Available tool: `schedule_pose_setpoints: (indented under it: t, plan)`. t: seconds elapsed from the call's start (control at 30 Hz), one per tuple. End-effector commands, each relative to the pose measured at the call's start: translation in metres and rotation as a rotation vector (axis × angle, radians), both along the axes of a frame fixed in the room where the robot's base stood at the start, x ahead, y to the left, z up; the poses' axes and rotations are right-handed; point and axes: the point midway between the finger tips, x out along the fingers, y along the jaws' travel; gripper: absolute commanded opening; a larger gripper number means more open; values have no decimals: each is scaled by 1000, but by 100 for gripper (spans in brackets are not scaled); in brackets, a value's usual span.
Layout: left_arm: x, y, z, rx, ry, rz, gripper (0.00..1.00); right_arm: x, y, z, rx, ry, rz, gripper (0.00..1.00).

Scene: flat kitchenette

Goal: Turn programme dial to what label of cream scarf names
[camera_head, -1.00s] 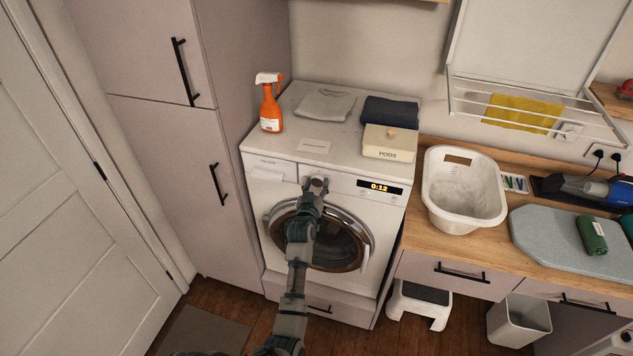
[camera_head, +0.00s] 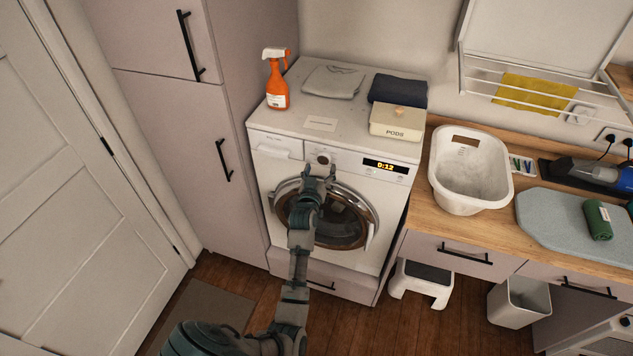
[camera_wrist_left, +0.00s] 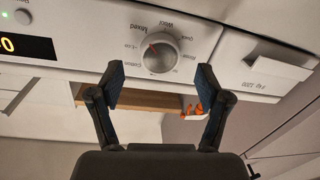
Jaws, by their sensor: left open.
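The programme dial (camera_head: 323,159) is a round silver knob on the washing machine's front panel. It also shows in the left wrist view (camera_wrist_left: 160,56), upside down, with a red mark pointing up-left, roughly towards "Mixed". Small labels ring it, including "Wool" and "Mixed". My left gripper (camera_head: 319,172) is open just in front of and below the dial; in the wrist view its two fingers (camera_wrist_left: 160,82) stand apart, with nothing between them. I cannot identify a cream scarf. A light grey folded cloth (camera_head: 333,81) lies on the machine. My right gripper is not in view.
The washing machine (camera_head: 288,225) has a "0:12" display (camera_head: 384,165). On top are an orange spray bottle (camera_head: 277,85), a pale card (camera_head: 321,124), dark folded cloth (camera_head: 398,90) and PODS box (camera_head: 396,122). A white basin (camera_head: 470,170) and green roll with a label (camera_head: 598,220) are right.

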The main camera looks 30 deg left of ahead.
Motion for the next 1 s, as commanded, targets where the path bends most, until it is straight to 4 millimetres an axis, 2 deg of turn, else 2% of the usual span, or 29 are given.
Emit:
schedule_pose_setpoints:
  t: [0.03,0.2,0.4,0.57,1.0]
  plan:
    - [-13,-4,-1,-1,2,0,77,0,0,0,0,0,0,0]
    - [-48,-17,-1,-2,2,-1,77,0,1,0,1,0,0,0]
    - [-73,-25,0,-1,3,-1,77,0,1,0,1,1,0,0]
    - [-78,-27,0,-1,3,-1,77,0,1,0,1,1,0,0]
    - [-78,-27,0,-1,2,0,77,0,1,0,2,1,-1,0]
